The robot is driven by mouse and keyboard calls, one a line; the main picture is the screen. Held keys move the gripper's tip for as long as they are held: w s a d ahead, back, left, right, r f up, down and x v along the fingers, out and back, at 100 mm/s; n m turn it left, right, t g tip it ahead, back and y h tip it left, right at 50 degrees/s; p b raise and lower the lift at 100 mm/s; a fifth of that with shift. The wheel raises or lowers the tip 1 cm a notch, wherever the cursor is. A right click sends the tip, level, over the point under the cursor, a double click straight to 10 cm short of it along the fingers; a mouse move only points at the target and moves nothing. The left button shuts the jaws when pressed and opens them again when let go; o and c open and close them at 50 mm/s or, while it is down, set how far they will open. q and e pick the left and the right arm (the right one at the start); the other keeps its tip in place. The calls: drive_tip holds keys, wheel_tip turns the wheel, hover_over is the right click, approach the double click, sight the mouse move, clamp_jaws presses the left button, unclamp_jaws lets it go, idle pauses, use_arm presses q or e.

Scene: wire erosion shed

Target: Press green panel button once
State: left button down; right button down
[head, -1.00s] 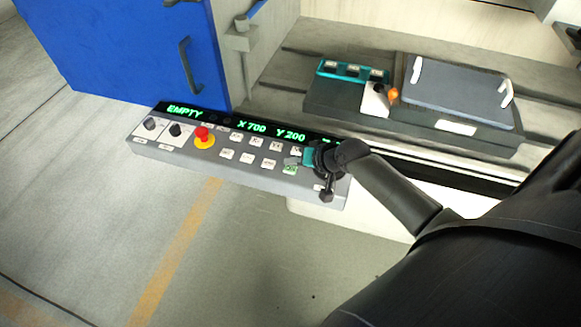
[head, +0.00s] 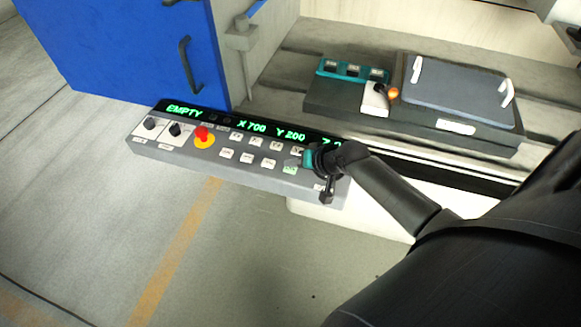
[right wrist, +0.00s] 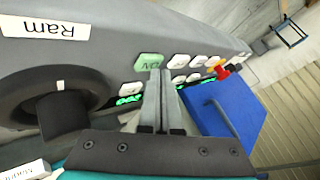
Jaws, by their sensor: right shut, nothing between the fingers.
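The green button (head: 290,169) is in the lower row near the right end of the grey control panel (head: 225,172). In the right wrist view the green button (right wrist: 149,62) shows just beyond my fingertips. My right gripper (head: 294,162) is shut and empty. Its fingertips (right wrist: 160,74) are at the near edge of the green button, partly covering it in the wrist view. I cannot tell whether they touch it. My left gripper is not in view.
White buttons (head: 247,158) lie beside the green one, with a red emergency knob (head: 203,134) farther left. A large black dial (right wrist: 55,97) sits close to my gripper in the wrist view. A blue door (head: 140,50) and machine bed stand behind the panel.

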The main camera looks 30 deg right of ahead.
sight(293, 171)
drive_tip(key=shift+f, duration=0.4)
idle(0.5)
drive_tip(key=shift+r, duration=0.1)
drive_tip(key=shift+r+p, duration=0.75)
drive_tip(key=shift+r, duration=0.1)
wheel_tip(293, 171, up, 5)
drive_tip(key=p, duration=0.5)
drive_tip(key=shift+p, duration=0.3)
idle(0.4)
